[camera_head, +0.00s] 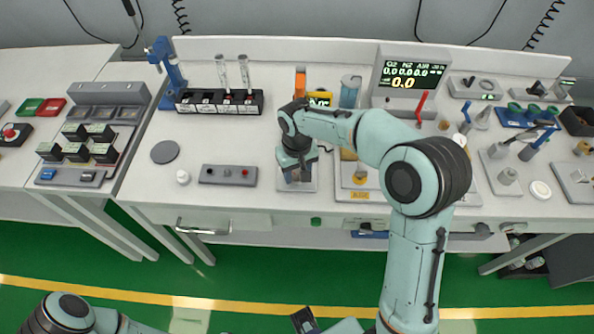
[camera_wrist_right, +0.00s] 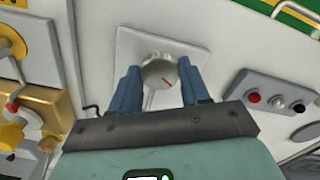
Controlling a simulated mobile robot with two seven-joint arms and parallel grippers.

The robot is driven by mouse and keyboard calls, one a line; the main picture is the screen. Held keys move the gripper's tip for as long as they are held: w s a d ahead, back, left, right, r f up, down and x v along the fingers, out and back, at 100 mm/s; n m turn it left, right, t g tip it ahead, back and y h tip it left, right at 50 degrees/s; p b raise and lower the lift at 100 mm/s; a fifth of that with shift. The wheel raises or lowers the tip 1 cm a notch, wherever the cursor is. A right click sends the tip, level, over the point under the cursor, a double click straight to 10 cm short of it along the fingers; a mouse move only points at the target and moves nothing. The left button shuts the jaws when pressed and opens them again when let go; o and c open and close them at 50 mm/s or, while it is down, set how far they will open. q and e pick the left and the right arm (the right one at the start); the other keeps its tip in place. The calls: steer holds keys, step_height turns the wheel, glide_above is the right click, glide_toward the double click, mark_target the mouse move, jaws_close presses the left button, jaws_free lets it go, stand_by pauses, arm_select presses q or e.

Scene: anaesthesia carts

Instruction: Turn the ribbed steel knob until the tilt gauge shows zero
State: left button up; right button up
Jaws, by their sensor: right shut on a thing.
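The round steel knob (camera_wrist_right: 158,73) sits on a pale square plate (camera_wrist_right: 128,48) in the right wrist view. A red mark shows on its face. My right gripper (camera_wrist_right: 160,82) is shut on the knob, with one blue finger on each side. In the head view my right gripper (camera_head: 297,178) is over the same plate (camera_head: 297,187) on the worktop, and it hides the knob there. A small yellow-edged display (camera_head: 320,98) stands behind; its reading is too small to tell, and I cannot tell whether it is the tilt gauge.
A grey box with buttons (camera_head: 228,175) lies left of the gripper. A rack with syringes (camera_head: 219,102) and a monitor (camera_head: 410,75) stand at the back. Yellow fittings (camera_wrist_right: 30,110) are close by in the wrist view.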

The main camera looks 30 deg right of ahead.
mark_target(297, 175)
steer(key=shift+m, duration=0.4)
steer(key=o, duration=1.1)
steer(key=shift+c, duration=0.2)
arm_select(q)
steer(key=shift+w+r+p, duration=0.3)
steer(key=shift+r+p, duration=0.2)
steer(key=shift+r, duration=0.05)
steer(key=shift+w+r+p, duration=0.25)
steer(key=shift+r+p, duration=0.2)
steer(key=shift+r, duration=0.05)
arm_select(e)
step_height(297, 175, up, 13)
steer(key=shift+r, duration=0.2)
arm_select(q)
steer(key=shift+s, duration=0.1)
arm_select(e)
steer(key=shift+f, duration=0.1)
